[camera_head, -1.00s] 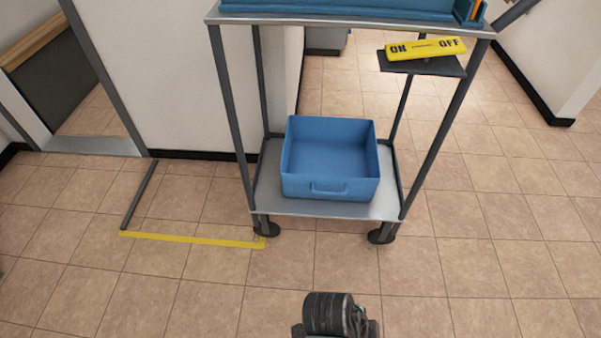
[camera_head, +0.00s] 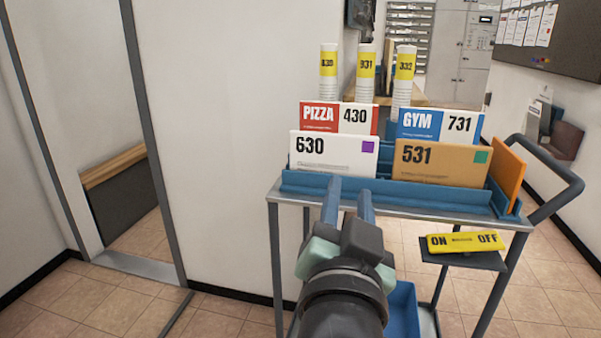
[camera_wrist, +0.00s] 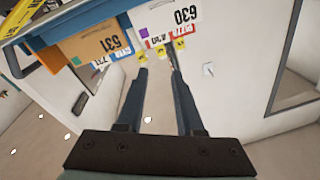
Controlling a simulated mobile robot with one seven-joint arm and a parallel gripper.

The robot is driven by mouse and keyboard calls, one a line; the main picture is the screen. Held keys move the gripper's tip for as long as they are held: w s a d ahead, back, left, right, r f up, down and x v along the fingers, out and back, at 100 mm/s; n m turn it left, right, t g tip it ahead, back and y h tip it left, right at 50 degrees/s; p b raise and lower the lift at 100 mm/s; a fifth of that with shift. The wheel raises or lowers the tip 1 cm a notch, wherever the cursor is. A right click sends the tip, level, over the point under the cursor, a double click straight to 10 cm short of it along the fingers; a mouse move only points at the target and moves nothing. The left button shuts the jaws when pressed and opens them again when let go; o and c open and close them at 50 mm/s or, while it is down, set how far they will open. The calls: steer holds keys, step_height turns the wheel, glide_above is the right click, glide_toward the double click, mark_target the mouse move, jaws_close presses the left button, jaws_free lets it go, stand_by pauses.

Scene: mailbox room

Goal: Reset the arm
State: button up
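My gripper (camera_head: 350,190) is raised in front of the cart (camera_head: 400,208), pointing at its upper tray. Its two blue-grey fingers stand apart with nothing visible between them. In the wrist view, which looks upside down, the gripper (camera_wrist: 157,62) also shows parted, empty fingers. The arm behind it rises from the bottom of the head view and hides part of the cart's lower level. The fingertips overlap the front of the tray near the white 630 card (camera_head: 330,156); I cannot tell the exact gap.
The tray holds the tan 531 card (camera_head: 440,162), red PIZZA 430 card (camera_head: 338,118), blue GYM 731 card (camera_head: 437,126) and an orange card (camera_head: 507,175). Three cup stacks stand behind. A yellow ON/OFF sign (camera_head: 466,242) lies on a side shelf. A doorway is left.

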steer(key=s+a+r+n+t+y+p, duration=0.1)
steer(key=s+a+r+n+t, duration=0.2)
steer(key=r, duration=0.5)
steer(key=s+a+r+n+t+y, duration=0.1)
steer(key=s+r+t, duration=0.1)
steer(key=s+r, duration=0.45)
steer(key=s+a+r+n+t+y+p, duration=0.1)
steer(key=s+a+r+n+t, duration=0.15)
steer(key=r, duration=0.65)
step_height(320, 180, up, 38)
steer(key=p, duration=3.8)
steer(key=shift+s+d+r+t, duration=0.15)
steer(key=shift+d+t, duration=0.15)
steer(key=shift+t, duration=0.15)
